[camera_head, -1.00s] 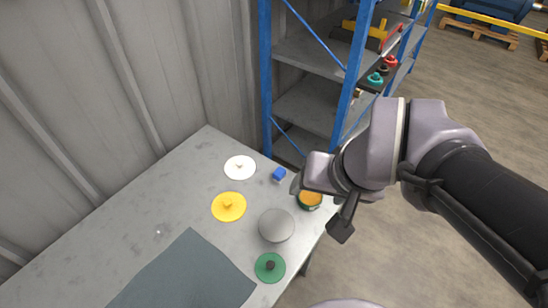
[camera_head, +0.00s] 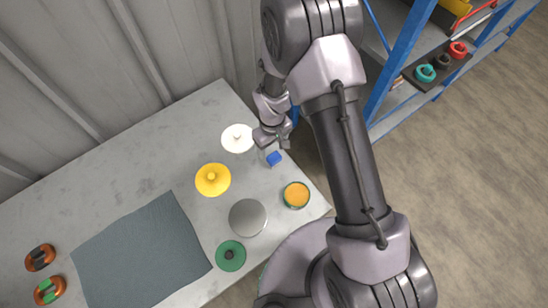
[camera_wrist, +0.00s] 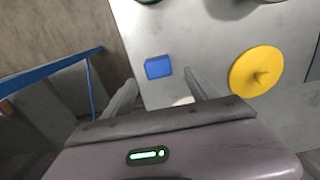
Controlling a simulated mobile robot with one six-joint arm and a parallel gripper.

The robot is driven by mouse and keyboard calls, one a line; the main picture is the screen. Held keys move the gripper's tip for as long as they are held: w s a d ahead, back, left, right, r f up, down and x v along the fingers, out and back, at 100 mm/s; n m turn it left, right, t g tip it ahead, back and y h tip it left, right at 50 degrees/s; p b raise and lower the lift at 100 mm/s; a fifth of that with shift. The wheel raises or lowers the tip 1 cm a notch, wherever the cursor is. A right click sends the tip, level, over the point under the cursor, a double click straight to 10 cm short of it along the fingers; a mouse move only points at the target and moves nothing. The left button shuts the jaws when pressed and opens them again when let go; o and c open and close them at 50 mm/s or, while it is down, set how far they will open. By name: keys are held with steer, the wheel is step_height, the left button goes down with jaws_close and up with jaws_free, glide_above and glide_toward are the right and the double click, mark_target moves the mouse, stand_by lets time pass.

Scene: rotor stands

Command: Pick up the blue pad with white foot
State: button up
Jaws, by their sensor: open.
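My gripper (camera_head: 276,148) is open and empty, above the table beside the pad. It also shows in the wrist view (camera_wrist: 160,82), fingers spread.
A white disc (camera_head: 237,138), a yellow disc (camera_head: 212,179), a grey disc (camera_head: 248,218), a green disc (camera_head: 230,255) and an orange-filled round container (camera_head: 296,195) stand close by. A blue-framed shelf (camera_head: 395,80) is at the right.

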mark_target(274, 157)
steer(key=f, duration=0.2)
steer(key=f+b, duration=0.1)
steer(key=f, duration=0.1)
steer(key=f+b, duration=0.1)
steer(key=f, duration=0.1)
steer(key=shift+s+d+f, duration=0.15)
steer(key=shift+d+f, duration=0.1)
steer(key=shift+f, duration=0.15)
steer(key=shift+r, duration=0.1)
steer(key=shift+c, duration=0.5)
steer(key=c, duration=1.3)
step_height(274, 157, up, 10)
steer(key=p, duration=0.3)
steer(key=shift+c, duration=0.2)
